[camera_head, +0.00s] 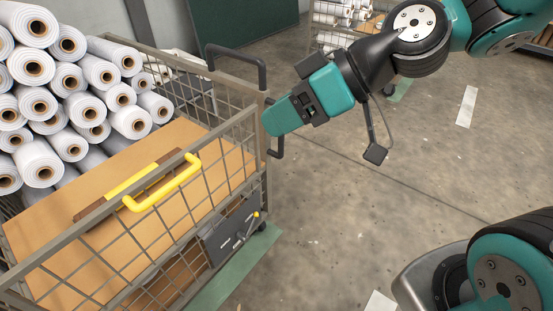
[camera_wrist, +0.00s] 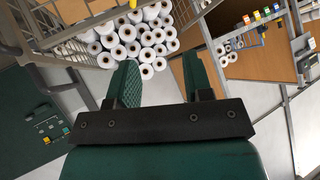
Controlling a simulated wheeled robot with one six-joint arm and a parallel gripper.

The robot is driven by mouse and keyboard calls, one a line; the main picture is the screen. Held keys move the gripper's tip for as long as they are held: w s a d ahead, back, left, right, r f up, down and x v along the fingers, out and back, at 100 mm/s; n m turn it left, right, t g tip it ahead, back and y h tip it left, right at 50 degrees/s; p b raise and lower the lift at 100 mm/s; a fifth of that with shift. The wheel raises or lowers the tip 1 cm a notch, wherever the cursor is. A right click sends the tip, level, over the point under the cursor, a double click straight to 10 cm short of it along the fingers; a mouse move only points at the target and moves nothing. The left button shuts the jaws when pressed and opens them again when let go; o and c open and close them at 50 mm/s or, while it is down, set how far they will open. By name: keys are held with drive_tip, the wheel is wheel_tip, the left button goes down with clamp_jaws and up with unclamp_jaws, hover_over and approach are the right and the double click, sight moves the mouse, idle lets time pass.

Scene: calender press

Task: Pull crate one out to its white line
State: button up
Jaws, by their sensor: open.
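A grey wire-sided crate on wheels (camera_head: 150,225) stands at left in the head view, loaded with white rolls (camera_head: 38,68). I cannot read a number on it. It has a yellow handle (camera_head: 165,190) on the near side and a black handle (camera_head: 236,50) at its right end. My gripper (camera_head: 270,127) is at the crate's right end, beside the black handle, and hides part of the crate edge there. I cannot tell if it touches. In the wrist view my gripper (camera_wrist: 160,68) has its two fingers apart, with nothing held between them. White strips lie on the floor (camera_head: 467,107).
A second white strip (camera_head: 380,302) lies near the bottom of the head view. A green strip (camera_head: 235,270) runs on the floor beside the crate. Another rack with rolls (camera_head: 335,15) stands at the back. The grey floor to the right is mostly clear.

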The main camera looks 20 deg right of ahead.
drive_tip(key=w+d+f+m+t+y+b, duration=0.1)
drive_tip(key=w+d+f+t+b, duration=0.25)
drive_tip(key=f+b, duration=0.55)
drive_tip(key=w+d+f+t+b, duration=0.25)
drive_tip(key=w+f+b, duration=0.25)
drive_tip(key=f+b, duration=0.3)
drive_tip(key=m+t+h+b, duration=0.35)
drive_tip(key=t+b, duration=0.35)
drive_tip(key=b, duration=0.3)
approach(283, 136)
drive_tip(key=p+x, duration=1.1)
drive_tip(key=shift+w+a+r, duration=0.15)
drive_tip(key=shift+w, duration=0.2)
drive_tip(key=shift+w+a+p, duration=0.2)
drive_tip(key=shift+w+p, duration=0.1)
drive_tip(key=shift+w, duration=0.15)
drive_tip(key=shift+d, duration=0.1)
clamp_jaws()
